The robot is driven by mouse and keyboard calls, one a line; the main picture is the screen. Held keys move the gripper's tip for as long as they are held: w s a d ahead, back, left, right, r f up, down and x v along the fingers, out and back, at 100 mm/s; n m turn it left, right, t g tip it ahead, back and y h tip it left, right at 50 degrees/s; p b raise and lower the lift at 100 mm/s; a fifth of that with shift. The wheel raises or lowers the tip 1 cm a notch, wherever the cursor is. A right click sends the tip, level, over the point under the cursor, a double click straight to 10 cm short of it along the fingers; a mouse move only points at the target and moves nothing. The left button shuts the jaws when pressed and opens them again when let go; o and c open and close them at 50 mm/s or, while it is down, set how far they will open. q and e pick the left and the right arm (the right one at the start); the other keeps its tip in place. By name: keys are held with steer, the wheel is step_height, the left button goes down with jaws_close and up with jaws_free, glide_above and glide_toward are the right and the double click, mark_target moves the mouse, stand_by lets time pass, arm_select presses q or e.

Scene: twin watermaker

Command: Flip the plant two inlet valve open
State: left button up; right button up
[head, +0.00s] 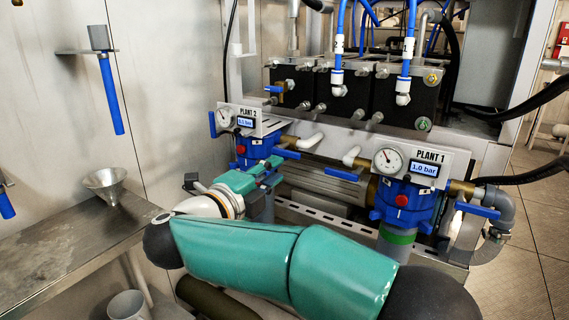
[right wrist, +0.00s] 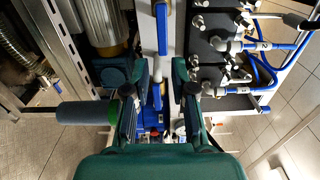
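The PLANT 2 panel (head: 249,120) carries a round gauge and a small lit display. A blue lever (head: 212,124) stands upright at its left end. Another blue lever (head: 287,154) sticks out to the right below the panel. I cannot tell which is the inlet lever. My teal right gripper (head: 268,178) is below the PLANT 2 panel, in front of its blue housing. In the right wrist view its fingers (right wrist: 160,82) are apart, with a blue lever (right wrist: 157,97) showing between them; contact cannot be told. My left gripper is not in view.
The PLANT 1 panel (head: 413,165) with its blue levers (head: 477,210) stands to the right. Blue hoses and dark blocks rise behind. A metal bench (head: 75,245) with a funnel (head: 106,184) is at left. Open tiled floor lies at far right.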

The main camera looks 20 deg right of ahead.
steer(key=v, duration=0.4)
steer(key=shift+s+a, duration=0.3)
